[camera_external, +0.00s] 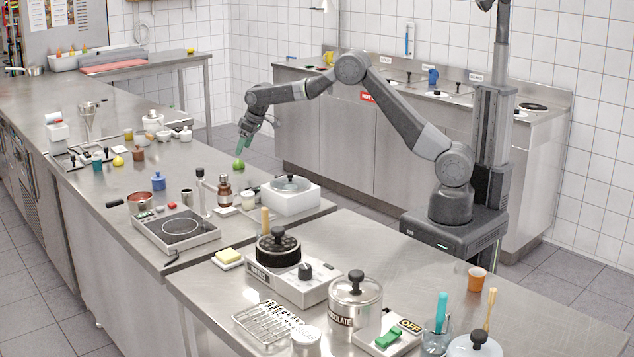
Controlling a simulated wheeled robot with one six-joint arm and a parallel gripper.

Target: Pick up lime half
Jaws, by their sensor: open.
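A small round green thing, which looks like the lime half (238,164), shows on the far steel counter, near its right edge. My gripper (240,150) points down just above it, with its green fingertips very close to it. The gripper is open. I cannot tell from this view whether the fingers touch the lime half or stand around it. My arm reaches in from the right, across the gap between the counters.
A white box with a round lid (290,196), a brown bottle (224,190) and a hot plate (178,230) stand nearer on the same counter. A blue jar (158,181) and a yellow lemon-like thing (118,161) lie left. The steel around the lime half is mostly clear.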

